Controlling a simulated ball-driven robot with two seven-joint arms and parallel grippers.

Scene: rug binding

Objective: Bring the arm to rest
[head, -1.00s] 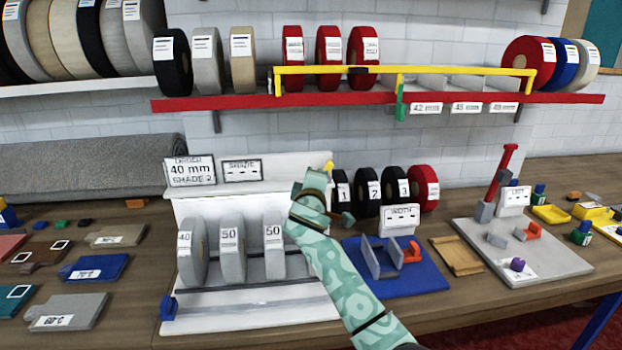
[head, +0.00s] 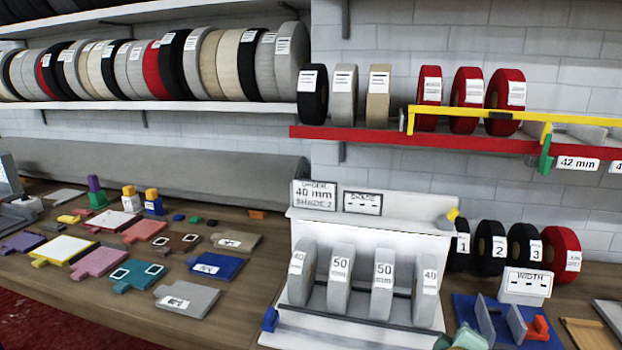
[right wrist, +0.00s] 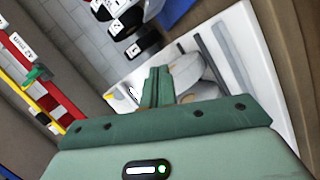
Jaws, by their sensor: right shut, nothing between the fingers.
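My right arm shows only as a small teal piece (head: 465,338) at the bottom edge of the head view, by the front right of the white roll rack (head: 290,325). In the right wrist view my right gripper (right wrist: 157,72) is shut and empty, its fingers in front of the white rack and a grey roll (right wrist: 188,72). I cannot tell whether the fingers touch anything. In the head view the rack holds several grey rolls marked 40 and 50. My left gripper is in neither view.
A blue block with grey plates (head: 492,322) stands right of the rack. Coloured cards and sample plates (head: 187,300) lie on the bench to the left. A red shelf (head: 385,137) with a yellow bar (head: 460,113) runs above. Numbered rolls (head: 490,247) stand behind.

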